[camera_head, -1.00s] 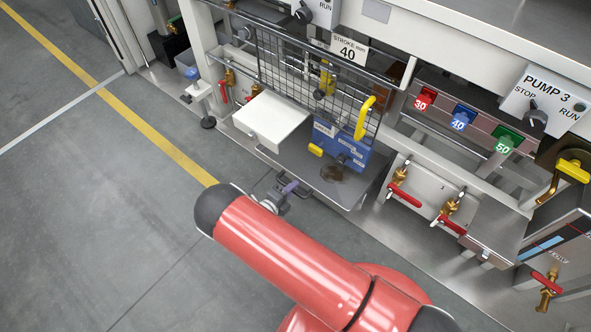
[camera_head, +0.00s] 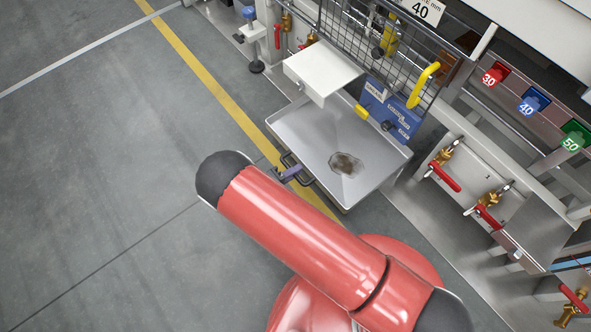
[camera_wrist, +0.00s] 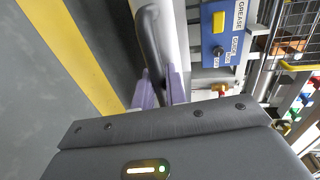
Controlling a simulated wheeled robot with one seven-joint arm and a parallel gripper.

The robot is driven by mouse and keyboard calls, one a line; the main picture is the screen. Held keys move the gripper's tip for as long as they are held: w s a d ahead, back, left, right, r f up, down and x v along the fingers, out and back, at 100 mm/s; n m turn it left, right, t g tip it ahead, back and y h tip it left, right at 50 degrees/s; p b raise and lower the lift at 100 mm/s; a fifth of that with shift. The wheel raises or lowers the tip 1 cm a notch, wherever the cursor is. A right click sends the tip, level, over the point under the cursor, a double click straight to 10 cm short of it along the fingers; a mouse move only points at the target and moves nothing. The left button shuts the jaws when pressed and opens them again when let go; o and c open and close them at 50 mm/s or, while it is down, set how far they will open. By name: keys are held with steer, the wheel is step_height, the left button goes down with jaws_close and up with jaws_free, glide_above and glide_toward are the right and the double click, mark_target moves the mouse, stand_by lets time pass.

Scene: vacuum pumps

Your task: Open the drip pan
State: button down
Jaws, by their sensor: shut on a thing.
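The drip pan (camera_head: 315,134) is a grey metal tray, pulled out from under the pump frame toward me, with a dark brown stain on its floor. Its dark handle is on the front edge and shows in the wrist view (camera_wrist: 150,40). My gripper (camera_head: 289,173) is shut on that handle; in the wrist view its purple fingers (camera_wrist: 160,90) sit on both sides of the bar. My red arm hides part of the floor in front of the pan.
A white box (camera_head: 322,70) and a blue grease unit (camera_head: 390,110) stand above the pan's back part. A mesh guard with a yellow handle (camera_head: 423,85) is behind. Red-handled valves (camera_head: 445,177) line the frame at right. The floor at left is clear.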

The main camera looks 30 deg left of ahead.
steer(key=c, duration=1.5)
jaws_free()
steer(key=shift+c, duration=0.2)
steer(key=v, duration=0.8)
steer(key=shift+w, duration=0.1)
